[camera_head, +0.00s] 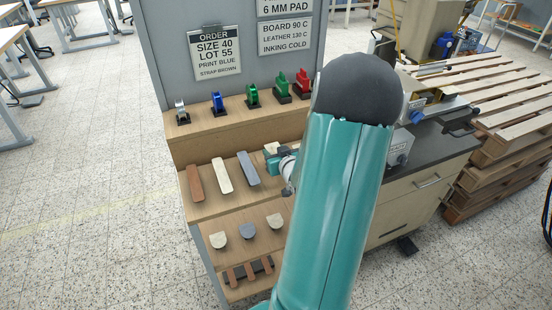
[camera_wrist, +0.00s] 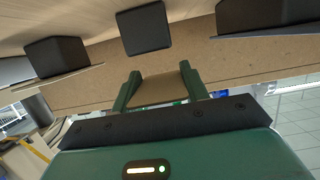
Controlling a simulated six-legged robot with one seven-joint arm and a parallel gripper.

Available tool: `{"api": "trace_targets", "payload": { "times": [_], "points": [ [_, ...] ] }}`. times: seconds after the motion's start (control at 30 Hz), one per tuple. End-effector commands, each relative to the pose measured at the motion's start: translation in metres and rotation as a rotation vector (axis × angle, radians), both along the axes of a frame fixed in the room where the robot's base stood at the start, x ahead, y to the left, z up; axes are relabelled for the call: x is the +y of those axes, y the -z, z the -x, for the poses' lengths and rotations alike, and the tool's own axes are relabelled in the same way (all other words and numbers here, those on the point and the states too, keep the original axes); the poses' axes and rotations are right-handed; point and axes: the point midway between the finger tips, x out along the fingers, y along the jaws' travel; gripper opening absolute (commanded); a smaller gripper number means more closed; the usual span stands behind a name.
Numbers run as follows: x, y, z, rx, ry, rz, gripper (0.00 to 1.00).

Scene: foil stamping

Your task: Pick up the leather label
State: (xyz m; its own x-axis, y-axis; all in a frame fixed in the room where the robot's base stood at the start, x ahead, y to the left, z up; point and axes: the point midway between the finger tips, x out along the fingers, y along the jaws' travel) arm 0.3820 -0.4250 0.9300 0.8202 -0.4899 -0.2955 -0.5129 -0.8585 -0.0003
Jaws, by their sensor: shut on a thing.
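My gripper (camera_head: 273,163) shows in the head view at the right end of the middle shelf, largely hidden by my own arm. In the wrist view, my gripper (camera_wrist: 158,88) has its two green fingers on either side of a flat tan-brown piece, the leather label (camera_wrist: 160,90). The gripper is shut on the label, which spans the gap between the fingers. The label cannot be made out clearly in the head view.
The wooden shelf unit (camera_head: 190,153) carries brown (camera_head: 195,182), cream (camera_head: 221,175) and blue-grey strips (camera_head: 248,169). Several coloured stands line its top step. Rounded pieces (camera_head: 247,231) lie lower down. An order sign (camera_head: 216,54) hangs behind. A dark-topped cabinet (camera_head: 432,150) stands at right.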

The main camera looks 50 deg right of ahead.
Motion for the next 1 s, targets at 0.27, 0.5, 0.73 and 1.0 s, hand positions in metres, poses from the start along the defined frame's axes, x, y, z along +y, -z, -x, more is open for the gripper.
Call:
{"api": "trace_targets", "payload": {
  "times": [0.27,0.5,0.73,1.0],
  "points": [
    [0.040,-0.065,-0.041,-0.004,-0.010,0.007,0.24],
    [0.080,-0.085,-0.081,-0.001,-0.009,0.001,0.24],
    [0.096,-0.095,-0.098,-0.001,-0.004,0.000,0.24],
    [0.098,-0.097,-0.100,0.000,-0.002,0.000,0.24]
  ]
}}
